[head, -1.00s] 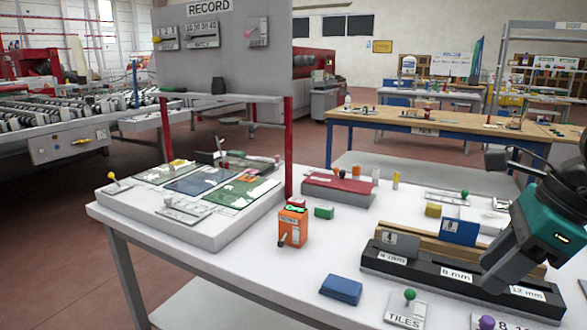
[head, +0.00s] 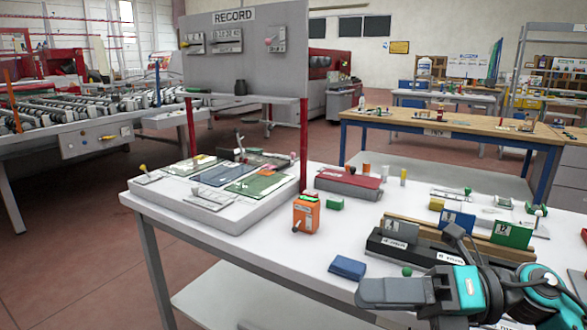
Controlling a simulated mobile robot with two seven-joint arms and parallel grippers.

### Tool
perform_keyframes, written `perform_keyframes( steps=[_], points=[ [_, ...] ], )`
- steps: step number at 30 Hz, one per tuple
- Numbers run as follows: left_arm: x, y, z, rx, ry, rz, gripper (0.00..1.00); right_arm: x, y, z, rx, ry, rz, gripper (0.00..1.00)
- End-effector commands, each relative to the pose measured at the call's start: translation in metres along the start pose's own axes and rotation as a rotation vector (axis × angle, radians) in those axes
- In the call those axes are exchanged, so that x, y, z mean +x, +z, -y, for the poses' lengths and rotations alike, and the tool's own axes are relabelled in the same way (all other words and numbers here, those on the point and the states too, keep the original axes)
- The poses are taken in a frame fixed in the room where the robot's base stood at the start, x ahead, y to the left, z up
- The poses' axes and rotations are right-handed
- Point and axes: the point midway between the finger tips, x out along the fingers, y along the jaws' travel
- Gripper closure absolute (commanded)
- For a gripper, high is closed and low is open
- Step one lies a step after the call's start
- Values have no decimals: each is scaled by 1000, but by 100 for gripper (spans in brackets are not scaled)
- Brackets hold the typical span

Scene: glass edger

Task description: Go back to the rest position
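My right gripper (head: 392,292) is at the lower right of the head view, above the front part of the white table (head: 240,240). Its grey fingers point left, and I cannot make out a gap between them. No object shows at its tips. The dark slotted rack (head: 388,246) is just behind it, partly hidden by the gripper and my arm. A grey plate (head: 398,230), a blue plate (head: 457,221) and a green plate (head: 512,233) stand upright at the rack. My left gripper is not in view.
The grey RECORD board (head: 245,70) rises behind the tray of coloured mats. Floor at the lower left is clear.

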Motion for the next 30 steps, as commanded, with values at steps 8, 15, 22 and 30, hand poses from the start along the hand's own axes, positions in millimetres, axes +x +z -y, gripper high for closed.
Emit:
perform_keyframes(
  steps=[8, 15, 22, 30],
  points=[
    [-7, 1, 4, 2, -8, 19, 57, -15, 5, 70, 849, 266, 741, 62],
    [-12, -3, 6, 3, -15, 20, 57, -57, -110, 181, 1631, 243, 1334, 62],
    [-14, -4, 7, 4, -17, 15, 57, -66, -221, 213, 2060, 156, 1625, 62],
    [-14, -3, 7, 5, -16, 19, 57, -66, -250, 216, 2160, 126, 1688, 62]
  ],
)
